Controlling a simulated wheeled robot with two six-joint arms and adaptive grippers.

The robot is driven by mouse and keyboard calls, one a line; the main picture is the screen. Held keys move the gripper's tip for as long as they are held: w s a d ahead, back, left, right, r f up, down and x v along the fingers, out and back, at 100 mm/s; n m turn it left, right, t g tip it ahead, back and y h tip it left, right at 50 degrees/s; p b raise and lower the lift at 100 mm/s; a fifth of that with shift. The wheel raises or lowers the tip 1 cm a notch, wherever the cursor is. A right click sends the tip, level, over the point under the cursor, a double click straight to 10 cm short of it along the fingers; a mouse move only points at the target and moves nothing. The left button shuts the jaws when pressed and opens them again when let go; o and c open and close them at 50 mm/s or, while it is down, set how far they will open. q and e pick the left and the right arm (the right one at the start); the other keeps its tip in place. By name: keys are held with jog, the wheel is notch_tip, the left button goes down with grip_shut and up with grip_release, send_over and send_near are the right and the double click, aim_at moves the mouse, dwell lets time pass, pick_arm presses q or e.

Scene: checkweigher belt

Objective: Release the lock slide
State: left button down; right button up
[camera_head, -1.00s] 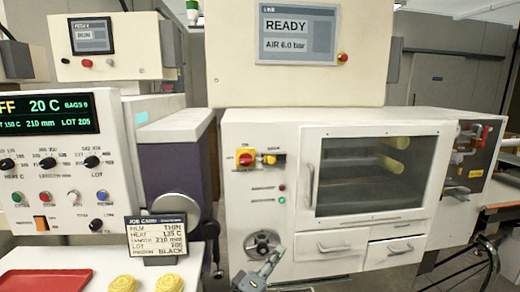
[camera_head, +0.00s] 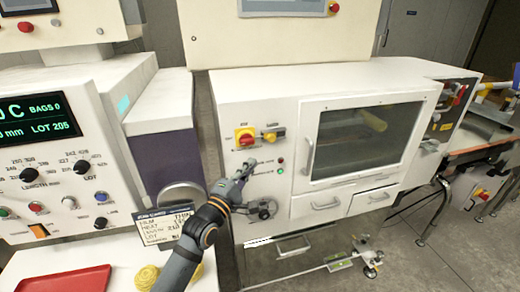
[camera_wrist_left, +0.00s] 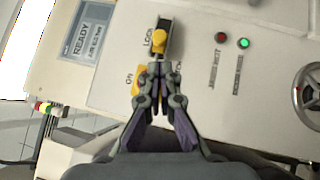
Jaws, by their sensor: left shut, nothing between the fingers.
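The lock slide (camera_head: 272,135) is a yellow knob on a dark track on the white machine front, right of the red and yellow rotary switch (camera_head: 244,138). In the left wrist view the slide's yellow knob (camera_wrist_left: 158,41) sits in its dark track beside the word LOCK. My left gripper (camera_head: 250,164) is shut and empty, below the switch and slide. In the left wrist view its fingertips (camera_wrist_left: 160,68) point at the track's near end and partly hide the yellow switch behind them. I cannot tell whether they touch. My right gripper is not in view.
A handwheel (camera_head: 264,208) sits low on the panel, close to my left wrist. Red and green lamps (camera_head: 280,166) are right of the gripper. A windowed door with a handle (camera_head: 304,139) lies further right. A job card (camera_head: 168,227) stands left of my arm.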

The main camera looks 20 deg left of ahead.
pick_arm(q)
send_near(271, 137)
jog(key=w+a+f, duration=0.2)
jog(key=a, duration=0.1)
jog(key=w+d, duration=0.1)
jog(key=w, duration=0.1)
jog(key=w+d+r, duration=0.1)
jog(key=w+d, duration=0.2)
jog(key=w, duration=0.1)
jog(key=shift+w+d+r, duration=0.25)
jog(key=shift+w+d, duration=0.15)
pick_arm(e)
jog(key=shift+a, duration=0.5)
pick_arm(q)
jog(key=shift+f, duration=0.1)
